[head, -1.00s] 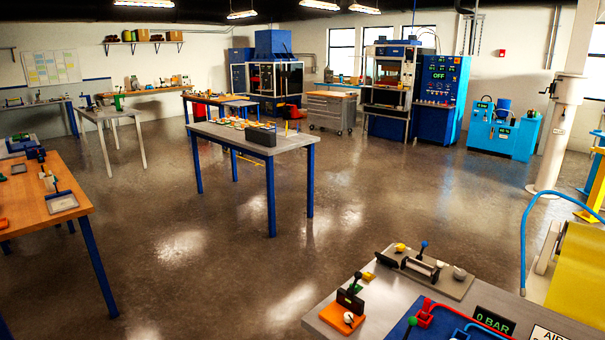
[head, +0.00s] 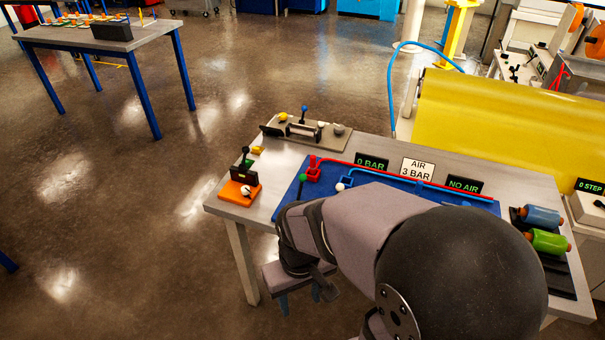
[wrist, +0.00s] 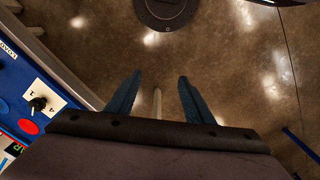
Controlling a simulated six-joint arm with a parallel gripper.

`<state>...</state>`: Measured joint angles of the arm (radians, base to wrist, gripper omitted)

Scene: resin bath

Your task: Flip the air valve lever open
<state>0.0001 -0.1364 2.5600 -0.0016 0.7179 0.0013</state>
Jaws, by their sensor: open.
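A grey bench (head: 228,208) carries a blue air panel (head: 289,200) with a red line and a blue line. A green-knobbed lever (head: 303,178) stands by the red fitting (head: 313,171). A white knob (head: 340,186) sits by the blue fitting (head: 348,179). I cannot tell for sure which is the air valve lever. The displays read 0 BAR (head: 371,162) and NO AIR (head: 465,185). My gripper (head: 300,298) is open and empty off the bench's front edge, apart from the panel. The wrist view shows its two blue fingers (wrist: 160,80) over floor.
An orange block with a black lever (head: 240,186) stands at the bench's left end. A grey fixture (head: 305,131) is at the back. Blue and green rollers (head: 543,216) are at the right. My arm hides the panel's front. A knob panel (wrist: 38,104) shows in the wrist view.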

